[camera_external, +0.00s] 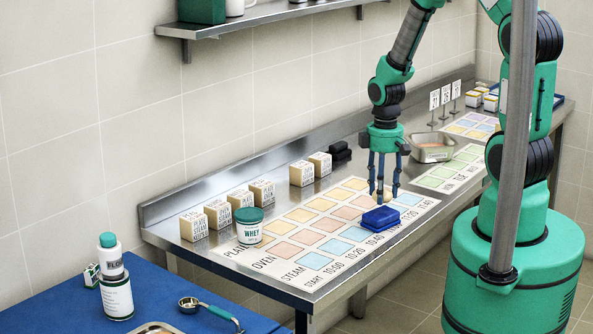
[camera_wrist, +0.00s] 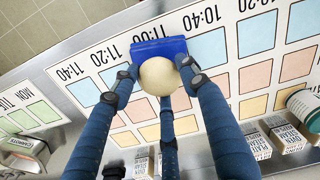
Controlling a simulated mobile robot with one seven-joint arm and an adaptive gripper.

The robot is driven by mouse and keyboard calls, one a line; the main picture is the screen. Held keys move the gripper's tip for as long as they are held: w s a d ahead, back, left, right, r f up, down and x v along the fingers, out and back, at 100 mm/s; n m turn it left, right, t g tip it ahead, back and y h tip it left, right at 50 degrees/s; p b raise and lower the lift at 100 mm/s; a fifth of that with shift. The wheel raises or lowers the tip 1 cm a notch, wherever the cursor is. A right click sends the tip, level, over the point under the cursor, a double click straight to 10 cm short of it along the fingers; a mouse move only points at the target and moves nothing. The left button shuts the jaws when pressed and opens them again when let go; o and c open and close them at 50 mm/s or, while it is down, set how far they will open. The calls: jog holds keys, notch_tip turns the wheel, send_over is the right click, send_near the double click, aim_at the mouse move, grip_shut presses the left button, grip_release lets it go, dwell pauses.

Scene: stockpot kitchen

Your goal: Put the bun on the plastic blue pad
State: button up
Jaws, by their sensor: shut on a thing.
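My gripper (camera_external: 384,195) has long blue fingers pointing down over the printed sheet on the steel counter. In the wrist view, my gripper (camera_wrist: 160,82) is shut on a pale round bun (camera_wrist: 160,77), with fingers around it. The plastic blue pad (camera_external: 380,218) lies on the sheet just in front of the fingers in the external view. In the wrist view, the blue pad (camera_wrist: 146,49) shows partly behind the bun.
A green-lidded WHEY tub (camera_external: 248,226) and several small labelled boxes (camera_external: 218,213) stand to the left. Black blocks (camera_external: 339,152) lie by the back wall. A metal tray (camera_external: 431,148) is behind right. The printed sheet (camera_external: 300,255) is clear in front left of the pad.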

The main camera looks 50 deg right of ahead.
dwell(0.3)
jog(key=shift+f, duration=1.75)
jog(key=shift+f+b, duration=0.15)
jog(key=shift+b, duration=0.2)
jog(key=o, duration=1.1)
notch_tip(320, 180, up, 12)
jog(key=shift+r+p, duration=0.15)
jog(key=shift+p, duration=0.65)
jog(key=shift+r, duration=0.1)
